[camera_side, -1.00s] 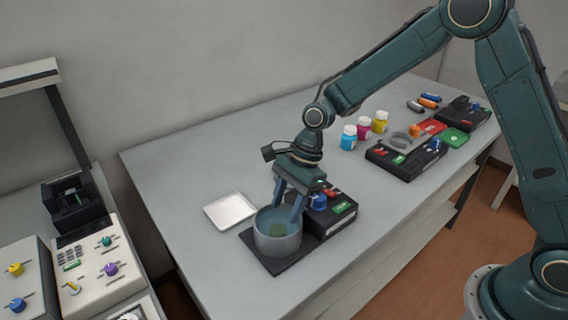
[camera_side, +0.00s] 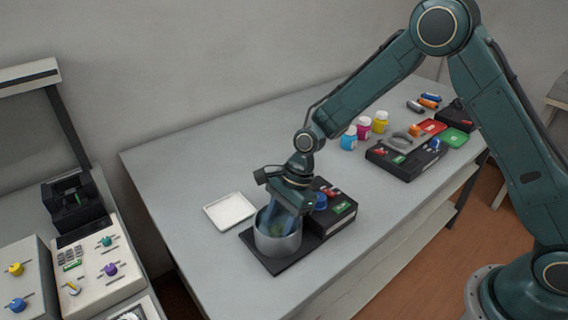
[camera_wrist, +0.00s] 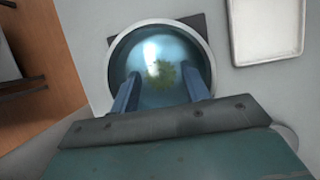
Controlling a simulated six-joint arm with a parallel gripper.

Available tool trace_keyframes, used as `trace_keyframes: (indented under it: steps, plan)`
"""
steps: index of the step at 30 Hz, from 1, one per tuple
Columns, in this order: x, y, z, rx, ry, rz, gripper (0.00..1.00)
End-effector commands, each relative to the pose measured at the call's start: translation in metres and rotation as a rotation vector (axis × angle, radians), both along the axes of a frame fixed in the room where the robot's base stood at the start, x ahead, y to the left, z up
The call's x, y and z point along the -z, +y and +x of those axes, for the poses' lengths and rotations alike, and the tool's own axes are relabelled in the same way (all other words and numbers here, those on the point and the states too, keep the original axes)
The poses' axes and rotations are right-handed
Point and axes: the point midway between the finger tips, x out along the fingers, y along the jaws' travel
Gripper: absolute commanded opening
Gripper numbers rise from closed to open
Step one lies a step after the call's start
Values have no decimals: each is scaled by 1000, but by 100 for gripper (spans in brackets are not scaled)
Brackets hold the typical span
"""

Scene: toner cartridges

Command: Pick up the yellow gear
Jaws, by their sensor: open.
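A small toothed shape, the gear (camera_wrist: 163,76), lies inside a round grey bowl (camera_side: 278,244). It looks olive green through the bowl's blue tint, with a paler patch at its left. In the side view my gripper and the bowl's wall hide it. My gripper (camera_side: 276,222) points down with its blue fingers inside the bowl. In the wrist view my gripper (camera_wrist: 161,90) is open, with one finger at each side of the gear and a gap between. How close the fingertips are to the gear in depth cannot be told.
The bowl stands on a dark base joined to a black box (camera_side: 340,215) with a blue knob. A white tray (camera_side: 230,211) lies left of the bowl. Coloured bottles (camera_side: 364,128) and another black device (camera_side: 405,158) stand farther right. The table's back left is clear.

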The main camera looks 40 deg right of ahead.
Motion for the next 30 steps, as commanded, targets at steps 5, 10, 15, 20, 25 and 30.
trace_keyframes:
  steps: [5,10,15,20,25,30]
  plan:
    - [0,0,0,0,0,0,44]
    - [0,0,0,0,0,0,13]
    - [0,0,0,0,0,0,13]
    - [-1,0,0,0,0,0,13]
    - [-5,0,0,0,-1,1,13]
    - [-17,0,1,0,-2,1,13]
